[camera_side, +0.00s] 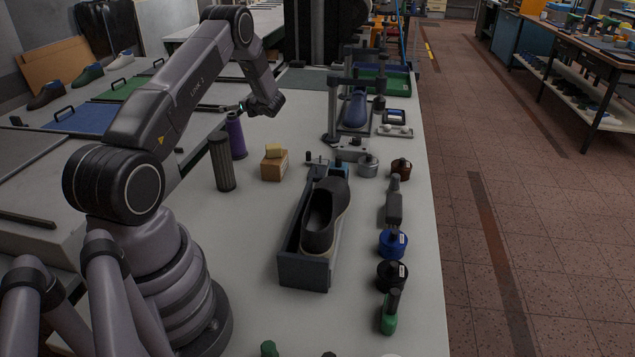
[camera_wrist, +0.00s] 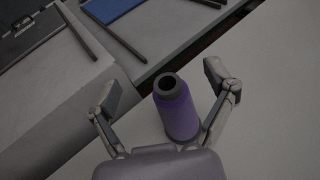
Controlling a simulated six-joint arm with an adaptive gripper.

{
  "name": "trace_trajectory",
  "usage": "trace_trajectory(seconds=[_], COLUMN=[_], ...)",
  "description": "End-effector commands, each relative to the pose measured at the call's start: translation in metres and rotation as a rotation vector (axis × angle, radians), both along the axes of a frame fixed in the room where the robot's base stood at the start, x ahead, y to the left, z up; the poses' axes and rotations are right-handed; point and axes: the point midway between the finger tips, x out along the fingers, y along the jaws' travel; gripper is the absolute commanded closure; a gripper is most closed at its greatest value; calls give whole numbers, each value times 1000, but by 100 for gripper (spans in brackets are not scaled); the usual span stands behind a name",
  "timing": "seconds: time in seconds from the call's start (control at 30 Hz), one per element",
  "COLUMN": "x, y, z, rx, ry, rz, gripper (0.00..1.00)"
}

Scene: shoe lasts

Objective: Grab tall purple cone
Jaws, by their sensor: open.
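The tall purple cone (camera_side: 236,136) stands upright on the white table, near its far left edge, in the side view. In the wrist view the purple cone (camera_wrist: 177,108) shows its dark, hollow top and stands between my two fingers. My gripper (camera_side: 232,108) is close to the cone's top in the side view. In the wrist view my gripper (camera_wrist: 163,96) is open, with one finger on each side of the cone. The right finger looks nearer to the cone than the left; I cannot tell whether it touches.
A dark grey cylinder (camera_side: 222,162) stands close in front of the cone. A wooden block (camera_side: 274,165) with a yellow piece on top is to the right. A dark shoe (camera_side: 324,217) sits in a grey box (camera_side: 303,272). Several jars line the table's right side.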

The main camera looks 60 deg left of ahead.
Motion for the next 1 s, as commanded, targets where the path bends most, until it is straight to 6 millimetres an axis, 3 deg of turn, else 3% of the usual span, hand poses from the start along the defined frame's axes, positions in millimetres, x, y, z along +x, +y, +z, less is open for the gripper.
trace_trajectory(seconds=[0.37,0.5,0.7,0.97,1.0], x=[0,0,-5,-5,-5], y=[0,-1,25,28,28], z=[-47,-73,-77,-78,-78], rx=[-2,-3,-1,-2,-2], ry=[4,3,1,1,1], rz=[-2,-1,0,-3,-2], gripper=[16,16,16,16,20])
